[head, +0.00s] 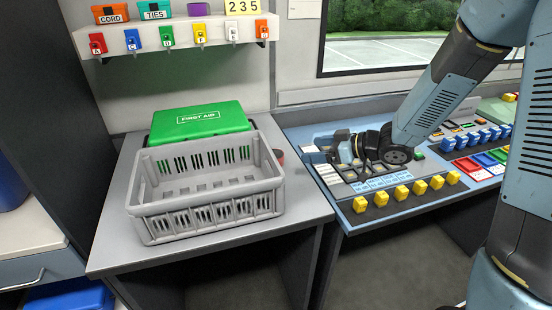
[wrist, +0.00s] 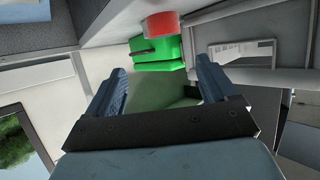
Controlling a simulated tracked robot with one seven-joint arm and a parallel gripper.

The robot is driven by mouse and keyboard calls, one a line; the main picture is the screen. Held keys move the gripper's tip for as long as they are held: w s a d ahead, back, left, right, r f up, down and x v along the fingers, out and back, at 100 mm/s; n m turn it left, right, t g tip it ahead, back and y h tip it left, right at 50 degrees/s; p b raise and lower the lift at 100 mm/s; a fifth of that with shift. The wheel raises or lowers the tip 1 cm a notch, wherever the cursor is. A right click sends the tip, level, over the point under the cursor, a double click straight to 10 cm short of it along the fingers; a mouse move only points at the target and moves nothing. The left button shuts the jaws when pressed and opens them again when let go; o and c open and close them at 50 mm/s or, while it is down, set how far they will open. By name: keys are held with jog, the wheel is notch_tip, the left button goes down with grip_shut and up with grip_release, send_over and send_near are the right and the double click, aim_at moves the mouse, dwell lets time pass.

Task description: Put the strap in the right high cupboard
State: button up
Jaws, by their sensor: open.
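A small red round thing (head: 278,156) stands on the grey counter behind the right end of the grey crate. It also shows in the wrist view (wrist: 172,24), near the top, beyond my fingertips. It may be the rolled strap, but I cannot tell for sure. My gripper (wrist: 159,72) is open, with nothing between its two blue fingers. In the head view my gripper (head: 340,150) is over the left part of the control console, right of the red thing and apart from it. The right high cupboard is not recognisable in either view.
The slatted grey crate (head: 160,224) looks empty and sits on the counter (head: 118,262). A green first aid case (head: 200,120) lies behind it. The console (head: 350,212) carries yellow and blue switches. A shelf (head: 125,42) with coloured tags hangs above.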

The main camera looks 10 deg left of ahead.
send_near(275, 153)
jog(key=shift+x, duration=3.85)
jog(key=shift+f, duration=0.1)
jog(key=shift+c, duration=0.2)
jog(key=c, duration=0.9)
